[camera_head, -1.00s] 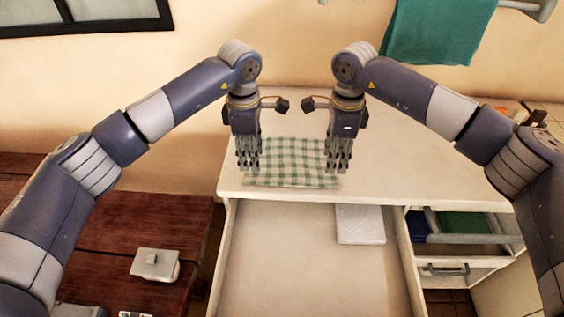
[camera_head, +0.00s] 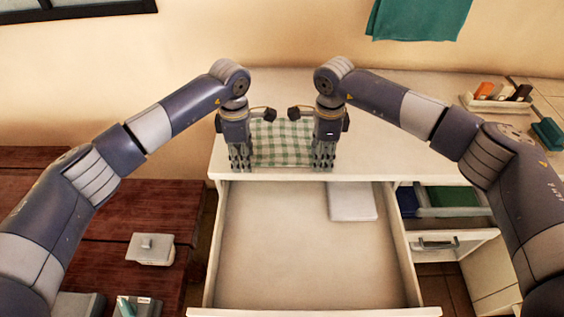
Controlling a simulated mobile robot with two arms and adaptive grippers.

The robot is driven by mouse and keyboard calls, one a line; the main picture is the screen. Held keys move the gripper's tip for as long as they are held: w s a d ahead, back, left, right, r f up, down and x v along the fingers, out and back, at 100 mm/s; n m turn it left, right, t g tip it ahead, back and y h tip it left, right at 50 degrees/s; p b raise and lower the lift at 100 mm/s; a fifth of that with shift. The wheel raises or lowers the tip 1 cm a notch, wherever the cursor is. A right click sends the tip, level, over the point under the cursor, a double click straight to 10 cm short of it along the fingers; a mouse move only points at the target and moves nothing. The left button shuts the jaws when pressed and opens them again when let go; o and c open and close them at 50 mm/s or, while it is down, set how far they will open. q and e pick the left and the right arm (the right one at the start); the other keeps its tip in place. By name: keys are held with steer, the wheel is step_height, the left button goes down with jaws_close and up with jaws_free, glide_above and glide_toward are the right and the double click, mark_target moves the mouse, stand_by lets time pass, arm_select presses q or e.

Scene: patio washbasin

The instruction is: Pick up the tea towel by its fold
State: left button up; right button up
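The green-and-white checked tea towel (camera_head: 282,145) lies on the white countertop near its front edge, behind the open drawer. My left gripper (camera_head: 240,165) points down at the towel's left edge. My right gripper (camera_head: 323,163) points down at the towel's right edge. The grippers hide both side edges of the towel. The fingers of each look close together, but I cannot tell whether they are shut or have cloth between them.
An open drawer (camera_head: 300,255) juts out below the counter, with a white folded item (camera_head: 352,201) inside. A second drawer at right holds a green item (camera_head: 452,197). A tray with bottles (camera_head: 497,97) stands at the back right. A wooden bench (camera_head: 150,215) is at left.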

arm_select(q)
steer(key=shift+f, duration=0.15)
arm_select(e)
steer(key=shift+f, duration=0.1)
arm_select(q)
steer(key=shift+f+b, duration=0.6)
steer(key=shift+b, duration=0.15)
arm_select(e)
steer(key=shift+f, duration=0.65)
steer(key=shift+f, duration=0.1)
arm_select(q)
steer(key=shift+c, duration=0.4)
arm_select(e)
steer(key=shift+c, duration=0.4)
arm_select(q)
steer(key=c, duration=0.7)
arm_select(e)
steer(key=shift+f, duration=0.15)
steer(key=c, duration=0.7)
arm_select(q)
steer(key=shift+f, duration=0.1)
jaws_close()
arm_select(e)
jaws_close()
steer(key=shift+f, duration=0.1)
steer(key=shift+d, duration=0.1)
